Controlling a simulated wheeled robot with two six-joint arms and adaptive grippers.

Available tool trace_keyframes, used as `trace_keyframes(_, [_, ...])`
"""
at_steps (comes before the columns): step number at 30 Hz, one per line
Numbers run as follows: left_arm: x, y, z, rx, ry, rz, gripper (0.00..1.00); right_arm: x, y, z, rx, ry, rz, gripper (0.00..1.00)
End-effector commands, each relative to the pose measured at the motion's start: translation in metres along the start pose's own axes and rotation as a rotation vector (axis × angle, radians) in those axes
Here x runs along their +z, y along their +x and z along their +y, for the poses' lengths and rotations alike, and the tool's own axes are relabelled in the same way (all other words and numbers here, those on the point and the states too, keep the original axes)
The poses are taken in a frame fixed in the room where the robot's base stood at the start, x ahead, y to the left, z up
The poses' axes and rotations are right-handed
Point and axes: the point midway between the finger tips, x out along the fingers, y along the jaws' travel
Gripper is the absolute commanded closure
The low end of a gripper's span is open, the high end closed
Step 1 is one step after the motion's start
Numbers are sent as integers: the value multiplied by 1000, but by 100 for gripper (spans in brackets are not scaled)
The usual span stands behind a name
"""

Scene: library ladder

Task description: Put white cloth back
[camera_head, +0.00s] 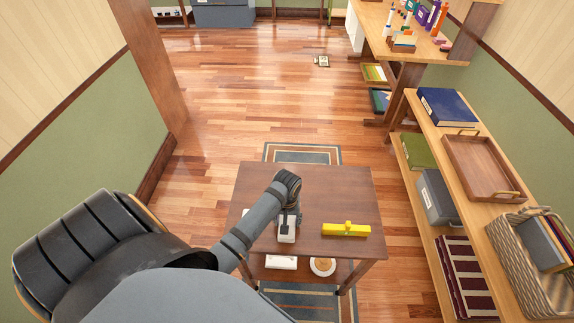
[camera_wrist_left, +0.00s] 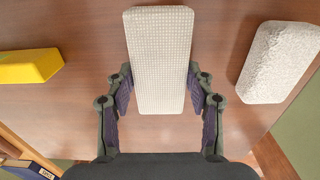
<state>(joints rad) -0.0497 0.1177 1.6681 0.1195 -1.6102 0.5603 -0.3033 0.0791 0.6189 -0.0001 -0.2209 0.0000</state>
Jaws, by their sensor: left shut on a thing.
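A folded white cloth with a waffle texture (camera_wrist_left: 160,40) lies between the fingers of my left gripper (camera_wrist_left: 160,78) in the left wrist view. The finger pads press on its two long sides, so the gripper is shut on it. In the head view the cloth (camera_head: 287,235) shows over the brown table (camera_head: 345,190), below the end of my left arm. I cannot tell whether it touches the tabletop. My right gripper is not in view.
A yellow block-like object (camera_head: 346,230) lies on the table to the cloth's right. A rough white block (camera_wrist_left: 278,62) is on its other side, mostly hidden in the head view. The lower shelf holds a white item (camera_head: 281,262) and a round item (camera_head: 322,266). Wooden shelving (camera_head: 425,205) stands right.

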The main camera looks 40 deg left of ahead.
Motion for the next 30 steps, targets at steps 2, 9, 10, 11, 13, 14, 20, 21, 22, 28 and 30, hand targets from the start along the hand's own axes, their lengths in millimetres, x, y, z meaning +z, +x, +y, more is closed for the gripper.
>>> trace_keyframes(2, [2, 2, 0, -1, -1, -5, 41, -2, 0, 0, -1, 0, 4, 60])
trace_keyframes(9, [1, 1, 0, -1, -1, -4, 24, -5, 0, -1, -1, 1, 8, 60])
trace_keyframes(10, [1, 1, 0, -1, -1, -4, 24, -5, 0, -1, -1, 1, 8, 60])
trace_keyframes(11, [1, 1, 0, -1, -1, -4, 24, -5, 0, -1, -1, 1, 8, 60])
trace_keyframes(13, [1, 1, 0, -1, -1, -3, 24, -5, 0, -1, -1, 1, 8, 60])
trace_keyframes(14, [1, 1, 0, -1, -1, -3, 24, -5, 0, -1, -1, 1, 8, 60])
trace_keyframes(20, [0, -20, 0, 0, -1, 1, 24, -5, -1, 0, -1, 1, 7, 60])
trace_keyframes(21, [0, -29, 0, 0, -1, 2, 24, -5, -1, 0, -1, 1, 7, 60])
trace_keyframes(22, [0, -36, 0, 0, -1, 2, 24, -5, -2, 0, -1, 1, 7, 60])
trace_keyframes(28, [0, -85, 0, 0, -1, 1, 24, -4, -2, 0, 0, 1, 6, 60])
trace_keyframes(30, [0, -98, 0, 0, 0, 1, 24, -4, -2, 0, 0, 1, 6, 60])
